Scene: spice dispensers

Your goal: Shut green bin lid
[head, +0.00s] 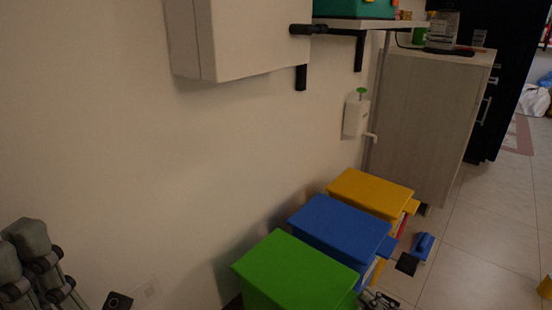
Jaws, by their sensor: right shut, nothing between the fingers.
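The green bin (295,274) stands at the bottom centre of the head view, in front of the wall. Its flat green top looks down over the bin; any gap under it cannot be made out. The lower part of the bin is cut off by the frame. My right gripper (379,300) shows in part at the bottom edge, just right of the green bin's front corner. It is shut and empty; whether it touches the bin cannot be told.
A blue bin (340,228) and a yellow bin (371,190) stand in a row behind the green one. A blue object (422,246) and a black square (407,264) show beside them. A cabinet (423,125) stands farther back. Tiled floor (480,250) at right is mostly clear.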

